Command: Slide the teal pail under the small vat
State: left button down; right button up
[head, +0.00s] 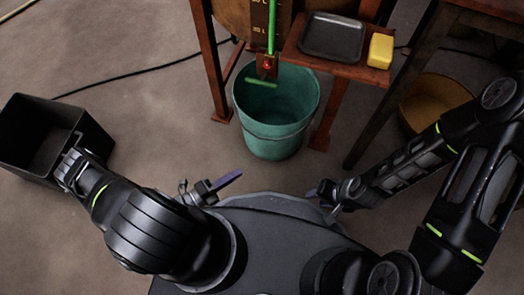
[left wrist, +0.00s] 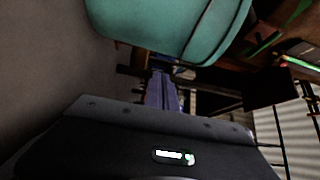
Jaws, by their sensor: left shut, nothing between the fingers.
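The teal pail (head: 275,137) stands upright on the floor, between the front legs of the small vat's (head: 236,14) rust-red stand. The red tap (head: 266,66) on the vat overlaps the pail's back rim in the head view; I cannot tell how far under the vat the pail is. My left gripper (head: 226,181) is shut and empty, in front of the pail and apart from it. In the left wrist view its purple fingers (left wrist: 162,91) are together, with the pail (left wrist: 175,25) beyond and above. My right gripper (head: 319,191) is low to the right, its fingers mostly hidden.
A stand shelf (head: 345,67) holds a black tray (head: 333,37) and a yellow block (head: 380,51). A black bin (head: 25,130) is at the left. A dark table (head: 410,75) with a yellow-brown tub (head: 435,102) beneath stands at the right. Bare floor lies left of the pail.

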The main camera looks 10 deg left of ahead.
pick_arm(q)
jog(key=shift+r, duration=0.1)
jog(key=b, duration=0.2)
send_near(271, 143)
jog(key=d, duration=0.4)
jog(key=w+b, duration=0.1)
jog(key=w, duration=0.2)
jog(key=shift+w+d, duration=0.1)
jog(key=shift+w, duration=0.6)
